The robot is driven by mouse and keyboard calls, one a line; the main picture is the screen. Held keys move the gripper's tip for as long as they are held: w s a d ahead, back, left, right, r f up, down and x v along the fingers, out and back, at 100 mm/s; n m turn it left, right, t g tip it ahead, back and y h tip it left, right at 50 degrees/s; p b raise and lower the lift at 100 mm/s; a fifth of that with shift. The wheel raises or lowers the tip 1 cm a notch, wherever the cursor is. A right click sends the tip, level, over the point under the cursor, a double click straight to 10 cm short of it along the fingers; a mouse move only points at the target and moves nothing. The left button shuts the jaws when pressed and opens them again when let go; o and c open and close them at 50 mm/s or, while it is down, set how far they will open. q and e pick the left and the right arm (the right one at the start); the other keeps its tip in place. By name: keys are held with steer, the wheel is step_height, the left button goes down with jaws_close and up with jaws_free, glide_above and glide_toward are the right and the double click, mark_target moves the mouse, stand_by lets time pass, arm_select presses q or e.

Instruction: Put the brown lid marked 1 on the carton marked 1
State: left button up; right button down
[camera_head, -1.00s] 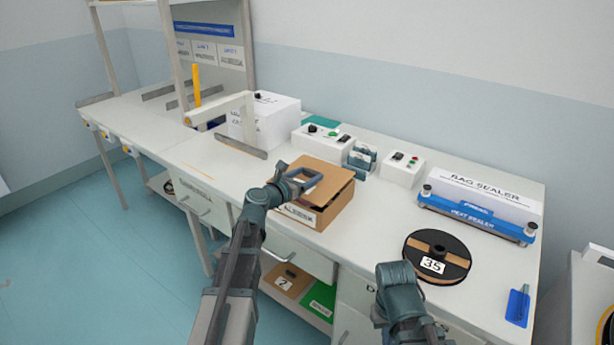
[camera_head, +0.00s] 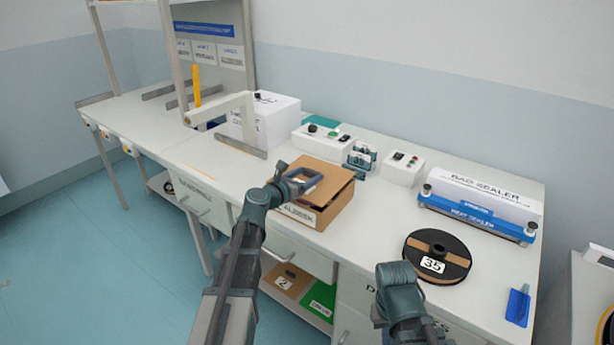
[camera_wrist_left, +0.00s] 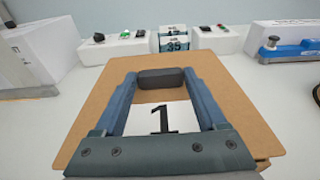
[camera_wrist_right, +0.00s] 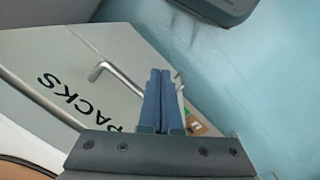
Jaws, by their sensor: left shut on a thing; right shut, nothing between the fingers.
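The brown lid marked 1 (camera_wrist_left: 230,110) lies over the top of the brown carton (camera_head: 338,211) on the bench. In the left wrist view its white label with a black 1 and its dark knob show. My left gripper (camera_wrist_left: 160,78) is shut on the knob, and in the head view it (camera_head: 312,178) is above the lid. The lid looks slightly turned against the carton, with a bit of carton edge (camera_wrist_left: 262,163) showing at its near right corner. I cannot tell whether it is fully seated. My right gripper (camera_wrist_right: 160,85) is shut and empty, below the bench top's front edge.
A black reel marked 35 (camera_head: 437,256), a blue bag sealer (camera_head: 476,216) and control boxes (camera_head: 402,169) stand on the bench. A white machine (camera_head: 275,120) is left of the carton. A brown lid marked 2 (camera_head: 286,281) and a green piece (camera_head: 320,298) lie on the shelf below.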

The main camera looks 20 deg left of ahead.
arm_select(q)
steer(key=shift+f+b, duration=1.1)
steer(key=shift+f, duration=0.05)
steer(key=o, duration=1.3)
steer(key=p+v, duration=0.2)
steer(key=v, duration=1.1)
steer(key=shift+s+a, duration=0.2)
steer(key=shift+s, duration=0.15)
steer(key=shift+s, duration=0.1)
